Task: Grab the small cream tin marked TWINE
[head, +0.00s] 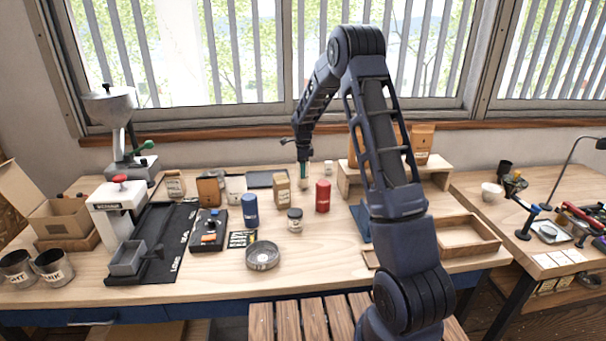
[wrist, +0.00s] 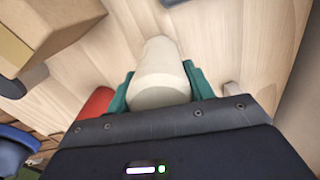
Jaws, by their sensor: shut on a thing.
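A cream cylindrical tin (wrist: 160,88) stands between the green fingertips of my gripper (wrist: 160,92) in the wrist view. The fingers touch it on both sides and are shut on it. No lettering shows on the side that I see, so I cannot read TWINE. In the head view my gripper (head: 304,178) is low over the back middle of the bench, and the tin is mostly hidden by the fingers. I cannot tell whether the tin touches the bench.
A red canister (head: 323,196) stands just in front of my gripper, with a tan packet (head: 282,188) to the left. A small pale thing (head: 328,167) is close on the right.

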